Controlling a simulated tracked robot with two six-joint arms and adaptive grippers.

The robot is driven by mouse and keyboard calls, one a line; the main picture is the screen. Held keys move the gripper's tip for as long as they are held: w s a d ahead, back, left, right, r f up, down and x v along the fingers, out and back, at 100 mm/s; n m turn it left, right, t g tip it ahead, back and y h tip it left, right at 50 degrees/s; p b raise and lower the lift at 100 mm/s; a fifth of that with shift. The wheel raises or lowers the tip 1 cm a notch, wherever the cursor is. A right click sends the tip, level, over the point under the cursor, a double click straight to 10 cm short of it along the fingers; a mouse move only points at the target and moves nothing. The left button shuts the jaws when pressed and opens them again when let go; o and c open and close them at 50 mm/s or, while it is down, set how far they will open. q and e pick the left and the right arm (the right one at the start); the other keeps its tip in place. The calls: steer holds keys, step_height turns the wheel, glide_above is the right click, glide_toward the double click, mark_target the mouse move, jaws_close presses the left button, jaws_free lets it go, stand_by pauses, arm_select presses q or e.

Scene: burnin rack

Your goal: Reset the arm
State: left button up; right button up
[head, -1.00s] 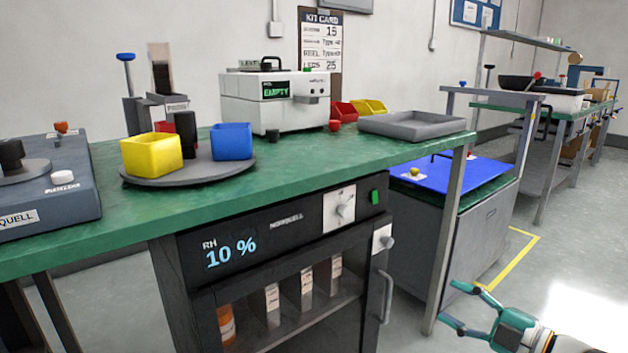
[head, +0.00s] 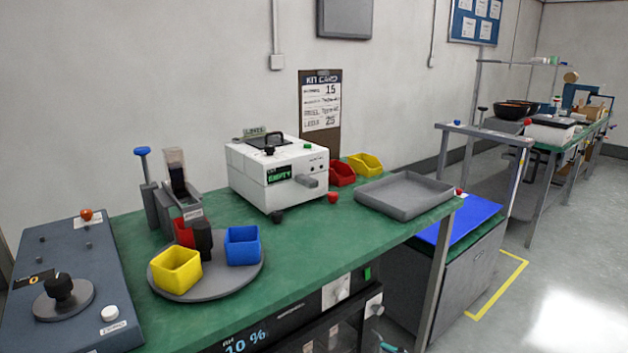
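Only a small teal part of what looks like my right gripper (head: 387,346) shows at the bottom edge, in front of the cabinet below the green bench. Most of it is cut off, so I cannot tell whether it is open or shut, or whether it holds anything. My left gripper is not in view.
The green bench (head: 330,258) carries a round tray (head: 215,284) with yellow (head: 175,273) and blue (head: 242,246) bins, a white machine reading EMPTY (head: 278,172) and a grey tray (head: 405,194). A dark cabinet (head: 290,328) stands beneath. Floor at right (head: 540,290) is clear.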

arm_select(q)
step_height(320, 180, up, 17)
steer(key=p, duration=1.4)
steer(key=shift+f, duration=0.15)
arm_select(e)
steer(key=s+f+m+g+h, duration=0.2)
steer(key=s+m, duration=0.3)
steer(key=s, duration=0.3)
steer(key=s+a+f+m+g+h, duration=0.1)
steer(key=s+f+m+g+h, duration=0.1)
steer(key=s+m+g, duration=0.3)
steer(key=s+a+f+m+g+h, duration=0.1)
steer(key=s+f+m+g+h, duration=0.1)
steer(key=s, duration=1.1)
step_height(320, 180, down, 2)
steer(key=m+g, duration=0.1)
steer(key=m, duration=0.2)
steer(key=shift+s+f+m+g+h, duration=0.15)
steer(key=shift+m+g+h, duration=0.15)
steer(key=shift+m, duration=0.1)
